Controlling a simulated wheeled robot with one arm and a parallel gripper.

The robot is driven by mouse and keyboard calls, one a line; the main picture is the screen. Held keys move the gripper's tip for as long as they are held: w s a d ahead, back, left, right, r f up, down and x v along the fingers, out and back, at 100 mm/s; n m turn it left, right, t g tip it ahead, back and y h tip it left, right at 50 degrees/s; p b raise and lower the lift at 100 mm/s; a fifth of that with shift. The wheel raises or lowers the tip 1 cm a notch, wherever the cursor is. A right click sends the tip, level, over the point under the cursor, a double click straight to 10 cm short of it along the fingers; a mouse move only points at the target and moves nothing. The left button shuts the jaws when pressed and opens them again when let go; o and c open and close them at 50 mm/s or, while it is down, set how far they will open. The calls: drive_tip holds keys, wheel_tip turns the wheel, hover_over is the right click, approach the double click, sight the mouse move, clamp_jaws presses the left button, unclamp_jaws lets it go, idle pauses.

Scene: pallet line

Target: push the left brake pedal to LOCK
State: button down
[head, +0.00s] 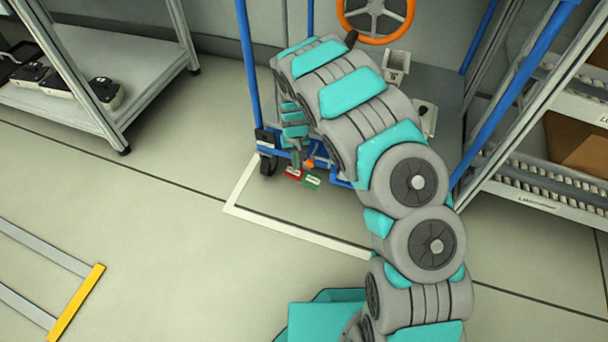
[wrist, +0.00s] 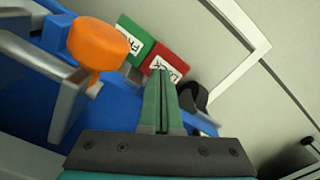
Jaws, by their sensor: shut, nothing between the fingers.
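The left brake pedal is orange (wrist: 98,48) and sits on a metal lever at the blue cart's low frame, left of my fingers in the wrist view. In the head view the pedal (head: 309,163) is a small orange spot by the cart's near left corner. A red LOCK plate (wrist: 168,60) and a green plate (wrist: 134,38) lie beyond it; in the head view they are red (head: 293,174) and green (head: 312,181). My gripper (wrist: 161,80) is shut and empty, its tips over the LOCK plate's near edge, beside the pedal. I cannot tell any contact.
The blue cart frame (head: 247,60) has a dark caster (head: 268,165) next to the pedal. A white floor outline (head: 290,229) surrounds the cart's near end. A grey shelf (head: 140,75) stands left and a roller rack (head: 540,185) right.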

sight(296, 173)
drive_tip(key=shift+f, duration=1.65)
idle(0.8)
drive_tip(key=shift+r+p, duration=0.65)
drive_tip(key=shift+r, duration=2.95)
